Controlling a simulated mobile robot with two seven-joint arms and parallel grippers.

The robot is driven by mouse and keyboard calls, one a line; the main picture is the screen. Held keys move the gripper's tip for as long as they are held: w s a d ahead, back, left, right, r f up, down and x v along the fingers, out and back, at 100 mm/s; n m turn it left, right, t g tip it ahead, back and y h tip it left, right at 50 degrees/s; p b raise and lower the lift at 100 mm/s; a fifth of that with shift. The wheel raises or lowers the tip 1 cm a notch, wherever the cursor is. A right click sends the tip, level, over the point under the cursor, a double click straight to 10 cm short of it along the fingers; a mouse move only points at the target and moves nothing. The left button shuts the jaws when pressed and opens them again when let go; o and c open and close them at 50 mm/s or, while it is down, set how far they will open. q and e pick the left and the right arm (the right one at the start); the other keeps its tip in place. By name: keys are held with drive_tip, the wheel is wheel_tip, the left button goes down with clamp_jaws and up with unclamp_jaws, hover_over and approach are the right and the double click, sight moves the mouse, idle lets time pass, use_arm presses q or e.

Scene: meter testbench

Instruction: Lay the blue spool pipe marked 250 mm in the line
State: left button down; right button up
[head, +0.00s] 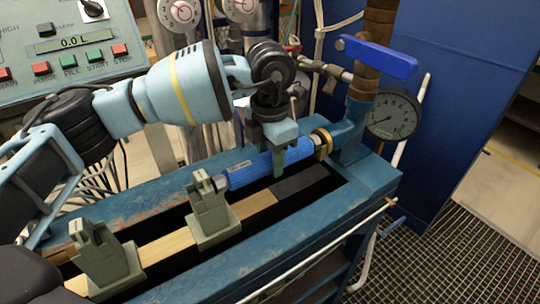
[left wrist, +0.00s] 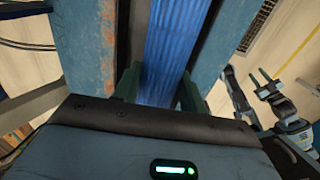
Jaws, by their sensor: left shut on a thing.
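The blue spool pipe (head: 250,171) lies lengthwise over the bench's open slot, with a small pale label near its left end too small to read. My left gripper (head: 279,160) is shut on it from above, nearer its right end. In the left wrist view the blue pipe (left wrist: 170,50) runs between the two fingers of my left gripper (left wrist: 158,88). Its right end is close to the brass ring (head: 323,142) of the fixed fitting. Its left end is by a grey-green saddle (head: 212,212). I cannot tell whether either end touches. My right gripper (left wrist: 270,85) seems to show small in the wrist view.
A second saddle (head: 106,262) stands further left on the wooden strip. A blue-handled valve (head: 375,57) and a pressure gauge (head: 393,115) rise at the bench's right end. A control panel (head: 70,45) stands at the upper left. Grating floor (head: 450,230) lies clear at right.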

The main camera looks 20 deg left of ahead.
sight(270, 153)
use_arm(q)
drive_tip(key=shift+f, duration=0.25)
idle(0.6)
drive_tip(key=c, duration=0.7)
unclamp_jaws()
drive_tip(key=shift+f, duration=0.1)
drive_tip(key=shift+r+p, duration=2.25)
drive_tip(key=shift+r, duration=2.6)
use_arm(e)
drive_tip(key=w+r+t, duration=0.1)
drive_tip(key=w+r, duration=0.3)
drive_tip(key=r, duration=0.2)
drive_tip(key=shift+w+r, duration=0.3)
drive_tip(key=shift+r, duration=0.05)
